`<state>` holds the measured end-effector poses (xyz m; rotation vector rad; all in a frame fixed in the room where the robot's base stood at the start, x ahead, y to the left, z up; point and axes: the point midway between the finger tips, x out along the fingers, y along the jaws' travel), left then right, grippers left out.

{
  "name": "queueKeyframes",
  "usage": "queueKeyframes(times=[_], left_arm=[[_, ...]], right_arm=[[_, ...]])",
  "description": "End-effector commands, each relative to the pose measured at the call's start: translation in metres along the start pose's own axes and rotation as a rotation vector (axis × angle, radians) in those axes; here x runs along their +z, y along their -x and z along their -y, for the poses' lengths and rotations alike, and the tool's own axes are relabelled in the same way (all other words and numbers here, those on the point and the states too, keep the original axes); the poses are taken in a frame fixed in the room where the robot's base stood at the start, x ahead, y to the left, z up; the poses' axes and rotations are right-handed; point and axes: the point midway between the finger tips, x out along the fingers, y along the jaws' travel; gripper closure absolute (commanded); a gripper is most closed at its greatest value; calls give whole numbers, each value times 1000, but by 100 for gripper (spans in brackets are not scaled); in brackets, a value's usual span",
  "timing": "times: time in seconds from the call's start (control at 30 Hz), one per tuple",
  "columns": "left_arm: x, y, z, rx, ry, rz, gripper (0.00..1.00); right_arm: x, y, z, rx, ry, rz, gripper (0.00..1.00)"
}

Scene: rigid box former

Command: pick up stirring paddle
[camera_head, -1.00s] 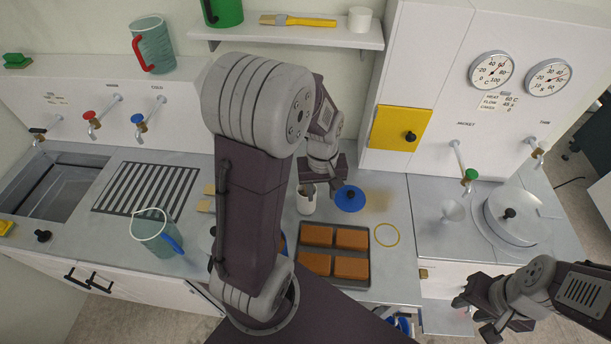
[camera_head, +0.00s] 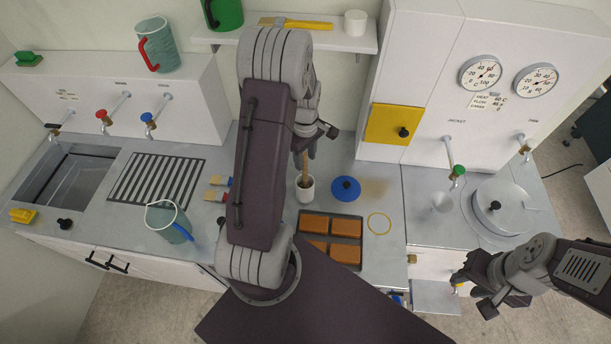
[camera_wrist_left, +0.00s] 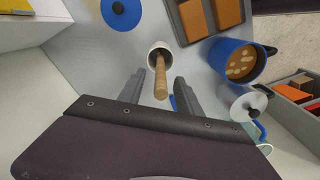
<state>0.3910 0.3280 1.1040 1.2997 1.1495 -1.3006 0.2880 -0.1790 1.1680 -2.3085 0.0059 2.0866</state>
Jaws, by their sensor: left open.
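A wooden-handled tool, which appears to be the stirring paddle (camera_head: 304,168), stands in a white cup (camera_head: 306,189) on the counter. In the left wrist view its handle (camera_wrist_left: 160,78) rises from the cup (camera_wrist_left: 153,50) toward the camera. Its lower end is hidden in the cup. My left gripper (camera_head: 316,143) is above the cup. In the left wrist view its two fingers (camera_wrist_left: 158,92) are apart, one on each side of the handle, with gaps between. My right gripper (camera_head: 475,288) is open and empty at the lower right.
A blue lid (camera_head: 345,188) lies just right of the cup. A tray with brown blocks (camera_head: 332,226) lies in front. A blue pot (camera_wrist_left: 237,62) and a grey-lidded vessel (camera_wrist_left: 245,105) stand nearby. A shelf (camera_head: 345,43) is above at the back.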

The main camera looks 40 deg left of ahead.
Motion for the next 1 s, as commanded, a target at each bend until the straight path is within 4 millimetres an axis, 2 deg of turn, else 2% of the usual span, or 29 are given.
queueKeyframes(times=[0.03, 0.1, 0.2, 0.47, 0.5, 0.63, 1.0], left_arm=[[1, -4, 1, -7, 0, 4, 59], [1, -16, 0, -7, -1, 4, 59], [1, -33, 0, -4, -1, 2, 59], [0, -41, -1, 0, -1, 0, 59], [0, -41, -1, 0, -1, 0, 64], [0, -40, -1, -1, -1, 0, 100], [0, -38, -1, 0, -1, 0, 100]], right_arm=[[-1, 11, 0, 0, 0, 0, 65], [-2, 17, 0, 0, 0, -1, 65], [-2, 18, 0, 0, 0, -1, 65], [-2, 18, 0, 0, 0, 0, 65], [-2, 18, 0, 0, 0, 0, 65], [-2, 18, 0, 0, 0, 0, 65], [-2, 16, 0, 0, 0, 0, 65]])
